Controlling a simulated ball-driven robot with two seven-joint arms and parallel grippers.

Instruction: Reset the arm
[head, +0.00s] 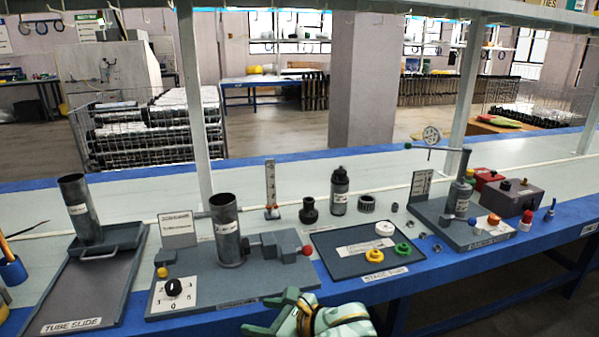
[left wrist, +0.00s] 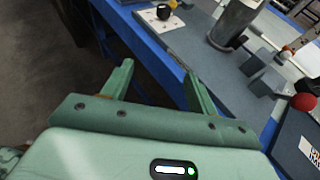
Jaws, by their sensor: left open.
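My left gripper (head: 272,318) is at the bottom centre of the head view, in front of the bench's blue front edge. In the left wrist view its two green fingers (left wrist: 158,82) stand wide apart with nothing between them. Past them lie the blue edge and a grey station base (left wrist: 190,45). My right gripper is not in view. The station near my left gripper bears a metal tube (head: 227,230), a black dial (head: 174,287) on a white plate and a red-tipped part (head: 306,250).
A tube slide (head: 90,290) with an upright tube lies left. A dark tray (head: 345,265) with white, yellow and green rings lies right of centre. Further right stand a pump station (head: 455,225) and a grey box (head: 512,194). Shelf posts (head: 192,110) rise behind the stations.

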